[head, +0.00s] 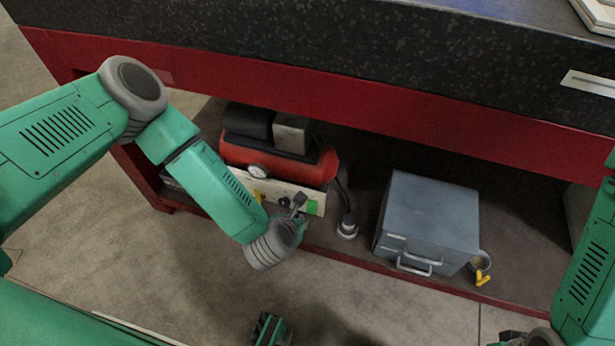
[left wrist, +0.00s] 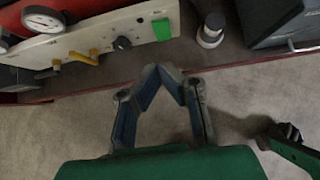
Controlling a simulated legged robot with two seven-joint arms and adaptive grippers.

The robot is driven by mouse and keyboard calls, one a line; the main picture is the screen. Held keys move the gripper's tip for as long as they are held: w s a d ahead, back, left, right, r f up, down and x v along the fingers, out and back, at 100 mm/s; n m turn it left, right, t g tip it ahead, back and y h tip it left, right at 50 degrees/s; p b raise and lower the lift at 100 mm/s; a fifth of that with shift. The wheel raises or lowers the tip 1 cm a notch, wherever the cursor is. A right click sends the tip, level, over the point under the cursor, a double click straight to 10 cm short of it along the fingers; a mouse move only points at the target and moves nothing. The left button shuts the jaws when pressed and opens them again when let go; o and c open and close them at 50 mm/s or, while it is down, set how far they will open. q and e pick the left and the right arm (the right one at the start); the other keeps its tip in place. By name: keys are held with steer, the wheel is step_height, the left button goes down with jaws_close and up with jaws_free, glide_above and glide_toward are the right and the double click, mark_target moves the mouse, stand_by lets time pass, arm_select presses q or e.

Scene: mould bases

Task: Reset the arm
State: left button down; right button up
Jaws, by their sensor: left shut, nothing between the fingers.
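My left arm (head: 222,195) is green and reaches in from the left, bent down in front of the bench. My left gripper (head: 299,203) is shut and empty, in front of the white panel. In the left wrist view its dark fingers (left wrist: 171,74) meet at the tips below the panel's edge, with bare floor behind them. My right arm (head: 592,262) is at the right edge. Only a dark bit of its gripper (head: 511,336) shows at the bottom edge, and its fingers cannot be made out.
A red workbench (head: 330,105) with a dark top spans the view. Floor (head: 190,290) in front is mostly clear.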

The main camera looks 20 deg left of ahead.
arm_select(q)
steer(key=s+r+m+g+h+p, duration=0.25)
steer(key=s+r+m+p, duration=0.3)
steer(key=s+m, duration=0.85)
steer(key=s+a+r+m+g+y+p, duration=0.1)
steer(key=s+a+r+m+g+p, duration=0.1)
steer(key=s+a+r+m, duration=0.2)
steer(key=s+a+r+m+g+y+p, duration=0.1)
steer(key=s+a+r+m, duration=0.4)
steer(key=m, duration=1.2)
steer(key=a+r+g+y, duration=0.1)
steer(key=a+g, duration=0.1)
steer(key=a, duration=0.2)
steer(key=shift+a+m+g+p, duration=0.35)
steer(key=shift+m+p, duration=0.05)
steer(key=shift+s+r, duration=0.1)
